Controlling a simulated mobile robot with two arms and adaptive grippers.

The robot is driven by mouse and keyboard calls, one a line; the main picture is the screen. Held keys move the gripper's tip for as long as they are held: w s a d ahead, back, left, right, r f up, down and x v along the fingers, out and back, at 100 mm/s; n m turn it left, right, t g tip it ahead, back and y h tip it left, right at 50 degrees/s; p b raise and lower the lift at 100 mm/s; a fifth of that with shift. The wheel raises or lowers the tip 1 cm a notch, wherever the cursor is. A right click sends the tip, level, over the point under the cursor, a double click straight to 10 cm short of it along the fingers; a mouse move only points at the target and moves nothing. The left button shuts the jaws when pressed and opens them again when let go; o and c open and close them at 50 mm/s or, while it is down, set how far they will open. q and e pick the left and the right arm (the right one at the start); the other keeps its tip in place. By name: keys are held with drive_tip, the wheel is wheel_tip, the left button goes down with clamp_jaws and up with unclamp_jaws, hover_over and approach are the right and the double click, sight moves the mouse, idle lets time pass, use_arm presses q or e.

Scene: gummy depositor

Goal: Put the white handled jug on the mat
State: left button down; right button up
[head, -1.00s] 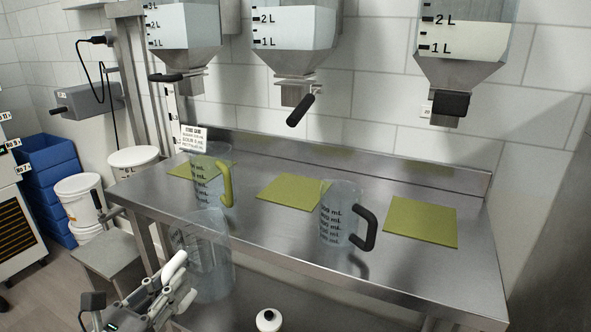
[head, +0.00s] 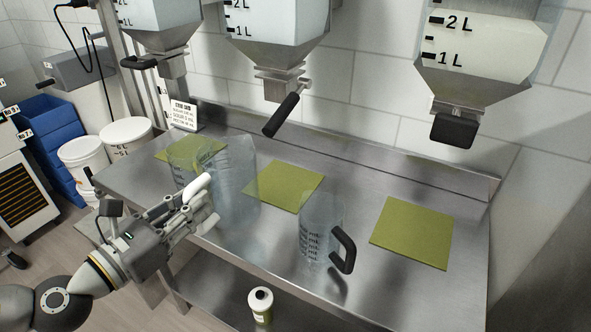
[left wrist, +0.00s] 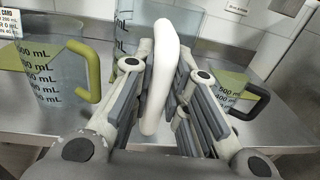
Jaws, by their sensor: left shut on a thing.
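The clear jug with the white handle (head: 232,180) is upright in my left gripper (head: 192,208) over the front left of the steel table. The gripper is shut on the white handle, which fills the middle of the left wrist view (left wrist: 160,75). I cannot tell whether the jug's base touches the table. Three green mats lie on the table: left (head: 205,146), partly hidden by jugs, middle (head: 288,185), bare, and right (head: 412,232), bare. The held jug is left of the middle mat. My right gripper is not in view.
A green-handled jug (left wrist: 45,75) stands just left of the held jug, mostly hidden in the head view. A black-handled jug (head: 318,230) stands right, in front of the mats. Hoppers with valve handles (head: 282,115) hang above. A bottle (head: 261,305) stands below.

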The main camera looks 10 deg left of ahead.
use_arm(q)
drive_tip(key=shift+w+r, duration=0.1)
drive_tip(key=shift+w, duration=0.2)
drive_tip(key=shift+w+a+r+p, duration=0.1)
drive_tip(key=shift+w+r+p, duration=0.2)
drive_tip(key=shift+p, duration=0.2)
drive_tip(key=shift+w, duration=0.25)
drive_tip(key=p+x, duration=0.1)
drive_tip(key=x, duration=0.2)
drive_tip(key=p+x, duration=0.2)
drive_tip(key=x, duration=0.1)
drive_tip(key=p+x, duration=0.2)
drive_tip(key=x, duration=0.2)
drive_tip(key=shift+r, duration=0.3)
drive_tip(key=p+x, duration=0.2)
drive_tip(key=x, duration=0.6)
wheel_tip(320, 180, down, 8)
drive_tip(key=shift+w+a+r+b, duration=0.15)
drive_tip(key=shift+w+r+b, duration=0.05)
drive_tip(key=shift+w+b, duration=0.15)
drive_tip(key=shift+f, duration=0.1)
